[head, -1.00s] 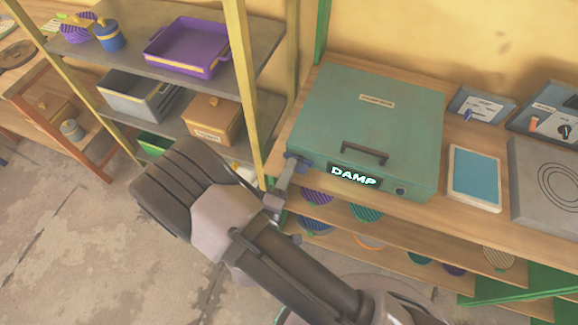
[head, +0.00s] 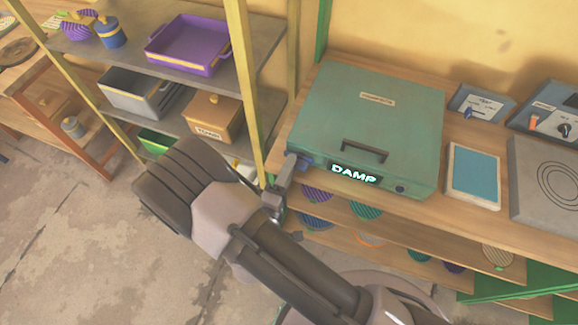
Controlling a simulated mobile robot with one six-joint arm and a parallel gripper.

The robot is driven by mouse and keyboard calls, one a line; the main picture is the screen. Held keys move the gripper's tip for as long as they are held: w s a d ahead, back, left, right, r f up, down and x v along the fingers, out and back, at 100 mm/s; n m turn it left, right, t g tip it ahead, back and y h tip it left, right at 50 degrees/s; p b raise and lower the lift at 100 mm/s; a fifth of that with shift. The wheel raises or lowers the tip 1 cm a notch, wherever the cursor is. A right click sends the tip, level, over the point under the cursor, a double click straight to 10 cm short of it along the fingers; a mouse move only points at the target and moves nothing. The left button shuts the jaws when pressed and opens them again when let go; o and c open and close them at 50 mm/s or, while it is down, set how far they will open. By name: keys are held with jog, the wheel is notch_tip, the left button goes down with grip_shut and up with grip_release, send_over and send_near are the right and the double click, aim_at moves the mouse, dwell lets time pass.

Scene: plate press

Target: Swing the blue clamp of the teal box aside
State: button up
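The teal box (head: 370,110) stands closed on the wooden counter, with a dark handle on its lid and a lit display reading "DAMP" on its front. Its small blue clamp (head: 304,163) shows at the front left corner, partly hidden by my gripper. My gripper (head: 289,165) reaches up to that corner from below and left, at or against the clamp. Only one grey finger shows clearly, so I cannot tell whether it is open or shut, or whether it touches the clamp.
A blue-topped pad (head: 474,173), a small switch panel (head: 482,104) and a grey hotplate (head: 545,180) stand right of the box. A shelf unit (head: 105,50) with a purple tray (head: 187,45) stands at left. Several striped round things lie on the shelf under the counter.

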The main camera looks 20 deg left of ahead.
jog(key=shift+s, duration=0.1)
jog(key=s+p, duration=0.1)
jog(key=s, duration=0.4)
jog(key=s+a+p, duration=0.1)
jog(key=s, duration=0.5)
jog(key=s+p, duration=0.1)
jog(key=s, duration=0.5)
jog(key=shift+s+a, duration=0.1)
jog(key=shift+a, duration=0.1)
